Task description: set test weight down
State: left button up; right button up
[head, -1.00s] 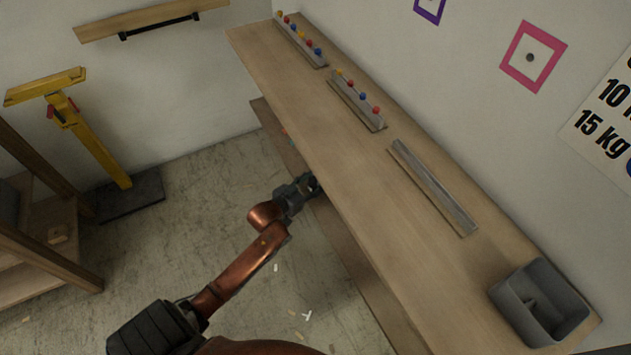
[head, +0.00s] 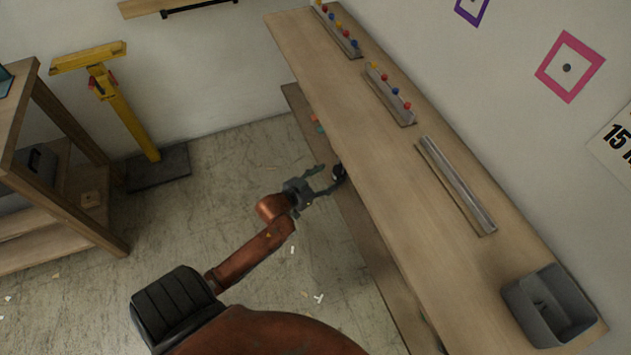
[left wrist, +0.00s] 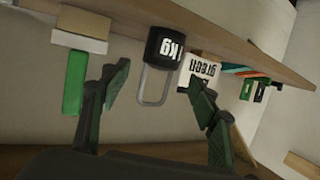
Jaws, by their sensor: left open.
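The test weight (left wrist: 164,46) is black with a white "1kg" mark and a grey loop handle. It stands on the lower shelf board (left wrist: 215,38), which the left wrist view shows upside down. In the head view the weight (head: 340,173) is a small dark shape at the lower shelf, partly hidden by the bench edge. My left gripper (head: 327,180) is open and empty in front of it. In the left wrist view its fingers (left wrist: 158,76) are spread on either side of the handle, apart from it. My right gripper is not in view.
The bench top (head: 400,195) above carries rails with coloured balls, an empty rail (head: 457,187) and a grey bin (head: 548,305). Open floor lies left of the bench.

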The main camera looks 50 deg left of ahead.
pick_arm(q)
jog(key=shift+p+v, duration=0.7)
jog(key=shift+v, duration=1.9)
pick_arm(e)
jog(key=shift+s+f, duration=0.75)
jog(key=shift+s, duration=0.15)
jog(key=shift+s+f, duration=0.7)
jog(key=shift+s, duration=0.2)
pick_arm(q)
jog(key=s+d+f+g, duration=0.1)
jog(key=s+f+g, duration=0.1)
jog(key=s+f, duration=0.5)
jog(key=s+f+g, duration=0.2)
jog(key=s+f, duration=0.1)
jog(key=f, duration=0.8)
jog(key=s+d+f+g, duration=0.1)
jog(key=s+f+g, duration=0.2)
jog(key=s+f, duration=0.45)
jog(key=s+d+f+g, duration=0.2)
jog(key=s+d+f, duration=0.1)
jog(key=s+f, duration=0.4)
jog(key=s+d+f+g, duration=0.3)
jog(key=s+f, duration=0.4)
jog(key=s, duration=0.7)
jog(key=s+d+f+g, duration=0.3)
jog(key=s+f, duration=0.4)
jog(key=s, duration=0.4)
jog(key=shift+s+d+f+m, duration=0.15)
jog(key=shift+d+f+m, duration=0.1)
jog(key=shift+d+m, duration=0.25)
